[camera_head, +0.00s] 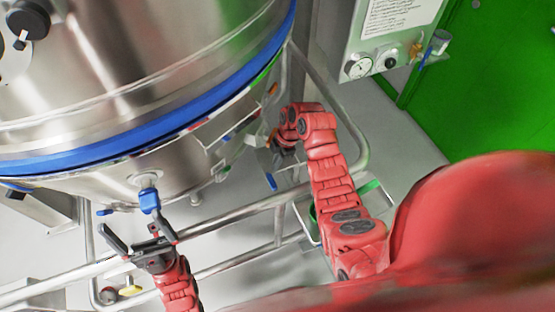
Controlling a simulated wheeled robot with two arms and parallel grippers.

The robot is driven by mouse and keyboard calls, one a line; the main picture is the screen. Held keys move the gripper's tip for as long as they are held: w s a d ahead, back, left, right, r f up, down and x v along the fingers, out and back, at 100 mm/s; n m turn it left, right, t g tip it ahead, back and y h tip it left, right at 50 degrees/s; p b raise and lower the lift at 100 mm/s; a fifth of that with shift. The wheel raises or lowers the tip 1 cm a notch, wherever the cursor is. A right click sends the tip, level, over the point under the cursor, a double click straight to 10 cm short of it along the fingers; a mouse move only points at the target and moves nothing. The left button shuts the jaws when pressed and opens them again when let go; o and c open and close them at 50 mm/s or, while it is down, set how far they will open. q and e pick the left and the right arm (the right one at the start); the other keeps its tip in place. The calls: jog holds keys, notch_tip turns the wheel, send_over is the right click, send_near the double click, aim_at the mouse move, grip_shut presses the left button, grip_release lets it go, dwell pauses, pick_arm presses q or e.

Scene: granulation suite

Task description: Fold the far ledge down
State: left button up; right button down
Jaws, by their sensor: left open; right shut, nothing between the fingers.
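My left gripper (140,232) is open and empty in the lower left of the head view. Its fingers point up at the vessel, just below a blue-handled valve. My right gripper (276,147) is by the right side of the vessel, near its lower edge; it is shut with nothing between the fingers, and my own wrist partly hides it. A flat grey metal plate (222,122), possibly the far ledge, juts from the vessel's side to the left of my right gripper. I cannot tell its hinge or whether my fingers touch it.
A steel vessel (130,75) with a blue rim band fills the upper left. The blue-handled valve (149,199) hangs under it. A tubular rail (235,215) runs below. A control box with a gauge (359,68) stands upper right. Bare floor (395,125) lies right of my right arm.

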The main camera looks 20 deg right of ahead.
aim_at(270, 183)
jog(key=x, duration=0.7)
jog(key=shift+d+f, duration=0.2)
jog(key=shift+d, duration=0.1)
jog(key=shift+f, duration=0.75)
